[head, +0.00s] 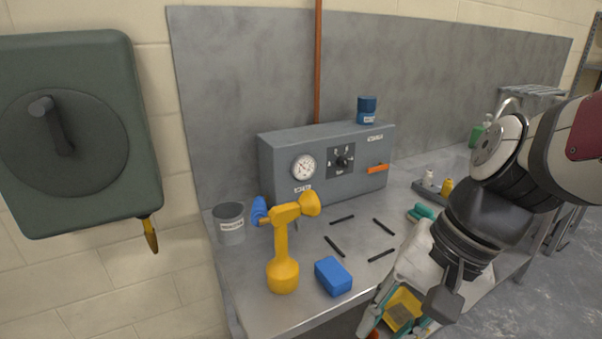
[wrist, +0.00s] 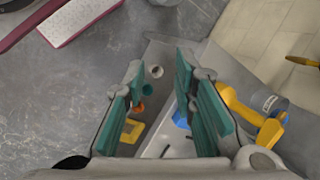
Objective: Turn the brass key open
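A brass-yellow, key-like lever (head: 150,235) hangs pointing down from the lower right corner of the dark green wall box (head: 120,140) at the far left of the head view. A yellow piece, likely the same lever, shows at the right edge of the wrist view (wrist: 304,61). My gripper (head: 450,290) is at the lower right of the head view, over the bench's front edge, far from the lever. In the wrist view its teal-padded fingers (wrist: 162,105) are apart with nothing held between them.
On the bench are a yellow drill-shaped tool (head: 283,265), a blue block (head: 333,277), a grey tub (head: 229,224), several black bars and a grey control box (head: 280,165) with an orange lever (head: 378,168). A bin with a yellow item (head: 403,308) lies below my gripper.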

